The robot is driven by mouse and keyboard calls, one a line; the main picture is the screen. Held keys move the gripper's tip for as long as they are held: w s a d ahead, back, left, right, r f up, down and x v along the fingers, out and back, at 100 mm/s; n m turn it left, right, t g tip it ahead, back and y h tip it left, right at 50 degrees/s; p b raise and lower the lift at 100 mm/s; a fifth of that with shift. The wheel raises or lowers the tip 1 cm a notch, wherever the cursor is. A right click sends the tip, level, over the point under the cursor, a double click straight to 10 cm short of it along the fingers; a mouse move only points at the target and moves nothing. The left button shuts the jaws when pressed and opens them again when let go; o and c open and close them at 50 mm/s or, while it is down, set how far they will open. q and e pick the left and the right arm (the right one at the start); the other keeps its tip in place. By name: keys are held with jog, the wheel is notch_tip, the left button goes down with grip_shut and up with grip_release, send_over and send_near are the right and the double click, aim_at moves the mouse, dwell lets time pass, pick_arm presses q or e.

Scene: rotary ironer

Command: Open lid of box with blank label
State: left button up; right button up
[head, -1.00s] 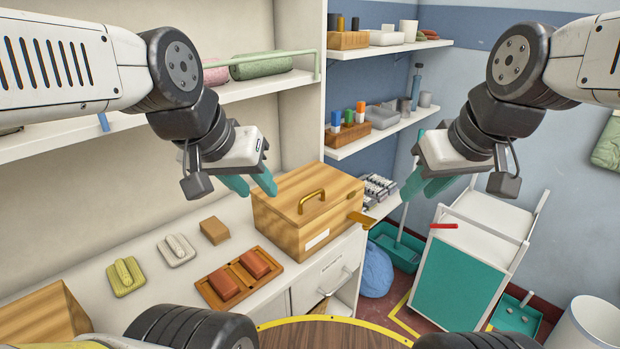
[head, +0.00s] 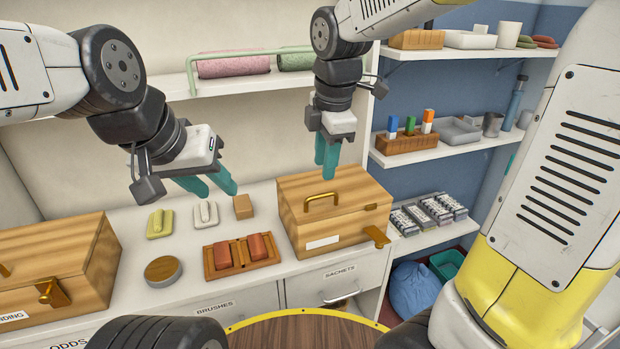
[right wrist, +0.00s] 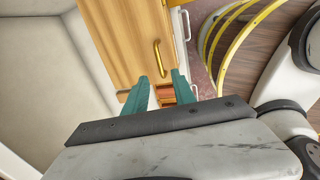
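The wooden box with the blank label (head: 350,225) stands on the counter, its lid down. It has a brass handle (head: 321,200) on the lid, a white blank label (head: 323,243) on its front and a brass piece (head: 377,237) at its right front. My right gripper (head: 326,172) hangs fingers down over the back of the lid, apart from the handle. In the right wrist view its teal fingers (right wrist: 160,80) are spread and empty, with the handle (right wrist: 158,58) beyond them. My left gripper (head: 220,192) is open and empty above the counter, left of the box.
A second wooden box (head: 60,260) with a printed label stands at left. Between the boxes are a brown tray with two red blocks (head: 240,254), a round lidded thing (head: 163,270) and small brushes. A shelf (head: 240,80) is behind my arms.

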aim_at(321, 196)
jog(key=f, duration=0.2)
jog(key=w+f, duration=0.1)
jog(key=f, duration=0.4)
jog(key=shift+w+a+f, duration=0.25)
jog(key=shift+f, duration=0.1)
grip_shut()
dwell(1.1)
